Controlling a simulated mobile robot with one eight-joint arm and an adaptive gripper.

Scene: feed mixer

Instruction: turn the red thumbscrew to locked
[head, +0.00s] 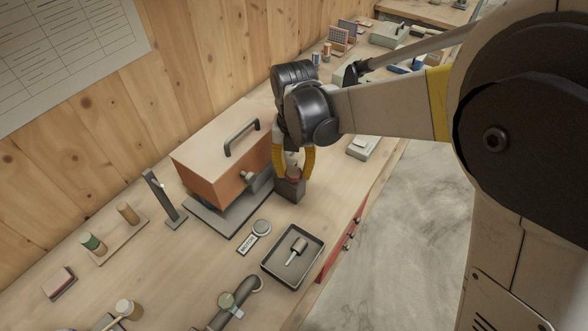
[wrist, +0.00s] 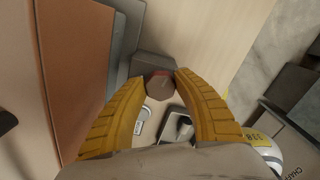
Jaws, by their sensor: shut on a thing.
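The red thumbscrew (head: 293,174) sits on top of a small dark block (head: 290,190) to the right of the orange-sided box. In the wrist view the thumbscrew (wrist: 160,86) shows as a faceted knob with a red part at its far side. My gripper (head: 293,170) points down from above, with its yellow fingers on either side of the knob. In the wrist view my gripper (wrist: 161,82) has its fingertips closed against the knob's sides. Any lock marking is hidden or too small to read.
The orange box (head: 222,157) with a dark handle stands close on the left, on a grey base plate (head: 222,219). A dark tray (head: 292,256) holding a small tool lies in front. A round disc and label (head: 248,243) lie beside it. The bench edge is to the right.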

